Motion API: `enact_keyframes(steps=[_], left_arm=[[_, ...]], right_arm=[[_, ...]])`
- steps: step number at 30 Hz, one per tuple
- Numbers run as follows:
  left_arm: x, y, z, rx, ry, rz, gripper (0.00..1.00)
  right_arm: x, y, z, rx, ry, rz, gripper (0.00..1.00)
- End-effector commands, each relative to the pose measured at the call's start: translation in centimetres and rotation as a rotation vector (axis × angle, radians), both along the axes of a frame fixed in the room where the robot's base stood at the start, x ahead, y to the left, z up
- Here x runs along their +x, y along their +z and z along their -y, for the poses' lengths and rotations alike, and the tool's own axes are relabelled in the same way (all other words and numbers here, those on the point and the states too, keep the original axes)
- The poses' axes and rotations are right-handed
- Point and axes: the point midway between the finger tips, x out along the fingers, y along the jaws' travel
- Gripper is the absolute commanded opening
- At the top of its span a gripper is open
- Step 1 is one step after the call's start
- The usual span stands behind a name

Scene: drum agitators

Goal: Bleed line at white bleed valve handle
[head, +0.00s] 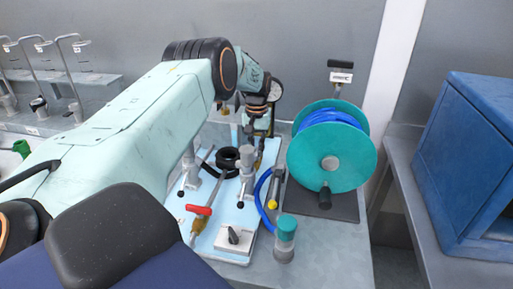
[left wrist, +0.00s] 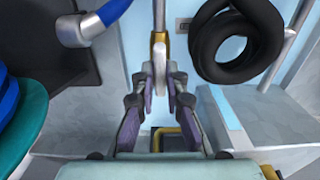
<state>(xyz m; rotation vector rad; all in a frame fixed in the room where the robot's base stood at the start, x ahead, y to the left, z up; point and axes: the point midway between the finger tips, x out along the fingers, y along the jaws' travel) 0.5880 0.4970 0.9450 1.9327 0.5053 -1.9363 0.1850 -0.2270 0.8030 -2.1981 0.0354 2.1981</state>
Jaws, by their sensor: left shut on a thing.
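My left arm reaches across the head view to the back of the pale blue tray (head: 207,243), with my left gripper (head: 258,125) pointing down there. In the left wrist view the left gripper (left wrist: 160,82) is shut on a small part, which I take to be the white bleed valve handle, just below a brass fitting (left wrist: 160,42) with a grey rod above it. The fingers hide most of the held part, so its turn angle cannot be told. My right gripper is in neither view.
A black hose coil (left wrist: 237,42) hangs close beside the gripper. A red-handled valve (head: 198,210) is at the tray's front left. A teal hose reel (head: 331,160) stands to the right, with a teal-capped cylinder (head: 286,238) before it. A blue cabinet (head: 470,150) is far right.

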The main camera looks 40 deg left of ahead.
Motion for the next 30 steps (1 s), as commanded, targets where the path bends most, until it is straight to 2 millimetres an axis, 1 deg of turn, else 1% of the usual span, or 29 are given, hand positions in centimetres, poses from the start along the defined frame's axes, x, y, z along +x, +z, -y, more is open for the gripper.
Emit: enact_keyframes(steps=[1, 13, 14, 21, 30], left_arm=[[0.28, 0.31, -0.10, 0.003, 0.006, 0.010, 0.00], [0.32, 0.35, -0.13, 0.004, 0.010, 0.011, 0.00], [0.32, 0.35, -0.13, 0.004, 0.010, 0.011, 0.15], [0.16, 0.18, -0.08, 0.002, 0.009, 0.006, 0.35], [0.09, 0.21, -0.05, 0.001, 0.008, 0.003, 0.35]], right_arm=[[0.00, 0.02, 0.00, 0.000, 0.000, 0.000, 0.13], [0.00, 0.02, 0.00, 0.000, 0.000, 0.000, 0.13], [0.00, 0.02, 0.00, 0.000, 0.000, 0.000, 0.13], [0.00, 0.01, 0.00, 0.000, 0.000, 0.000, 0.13], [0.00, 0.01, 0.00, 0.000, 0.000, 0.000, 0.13]])
